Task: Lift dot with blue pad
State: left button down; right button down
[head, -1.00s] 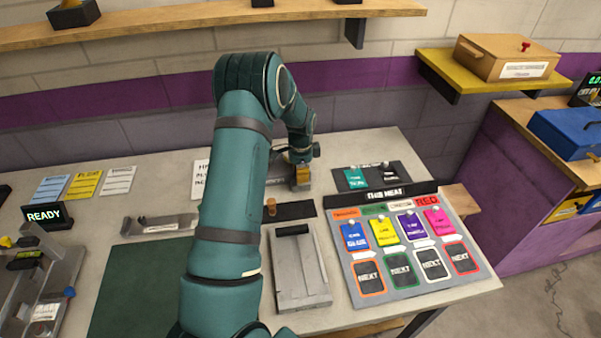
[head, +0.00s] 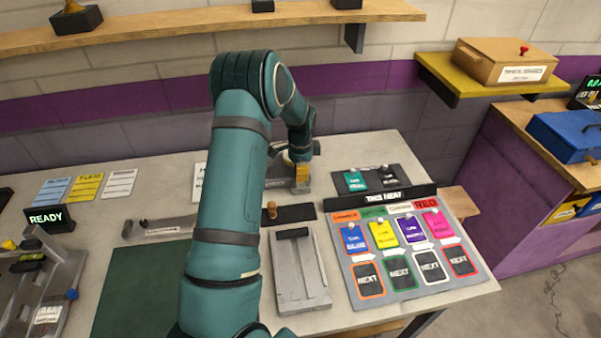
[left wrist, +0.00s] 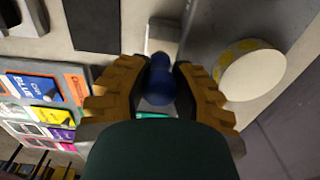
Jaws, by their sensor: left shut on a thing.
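My left gripper (head: 301,188) is at the back of the table, beyond the dark strip, with its yellow fingers pointing down. In the left wrist view the gripper (left wrist: 159,85) is shut on a dark blue rounded piece, the dot with blue pad (left wrist: 158,80), which sits between the two fingertips. A paler end of it shows past the blue part. In the head view the piece is hidden by the fingers and arm. I cannot tell whether it touches the table. My right gripper is not in view.
A dark strip with a wooden knob (head: 271,210) and a grey tray (head: 301,285) lie in front of the gripper. A card board (head: 436,268) stands at right. A round white and yellow thing (left wrist: 252,75) is beside the fingers. A wall shelf (head: 200,22) runs above.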

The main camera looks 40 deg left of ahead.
pick_arm(q)
jog(key=shift+r+p, duration=1.25)
jog(key=shift+r, duration=1.2)
